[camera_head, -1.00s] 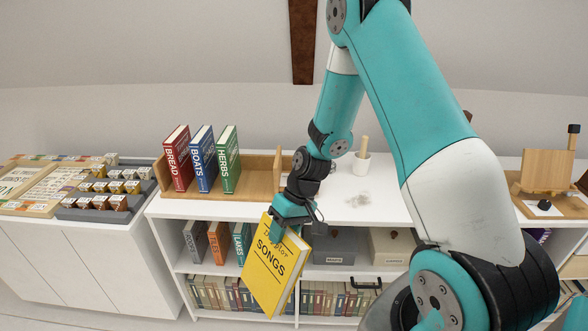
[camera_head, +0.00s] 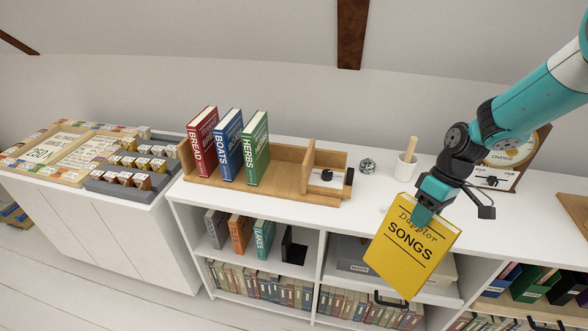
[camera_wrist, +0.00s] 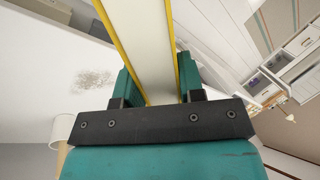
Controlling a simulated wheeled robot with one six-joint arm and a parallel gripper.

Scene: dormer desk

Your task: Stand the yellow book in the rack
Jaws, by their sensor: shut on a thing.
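The yellow book (camera_head: 410,248), titled SONGS, hangs tilted from my gripper (camera_head: 432,200), in front of the white shelf unit and right of the rack. In the wrist view the fingers (camera_wrist: 157,88) are shut on the yellow book (camera_wrist: 140,40), on both covers, with its pale page edge between them. The wooden rack (camera_head: 288,185) stands on the shelf top at the centre left. It holds a red BREAD book (camera_head: 202,142), a blue BOATS book (camera_head: 229,146) and a green HERBS book (camera_head: 256,148), all upright. Free rack floor shows between HERBS and the wooden end piece (camera_head: 307,166).
A white mortar with a pestle (camera_head: 405,166) and a wire ball (camera_head: 367,166) stand on the shelf top right of the rack. A framed sign (camera_head: 512,165) is behind my arm. Left is a cabinet with a grey tray (camera_head: 133,170). Lower shelves hold books and boxes.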

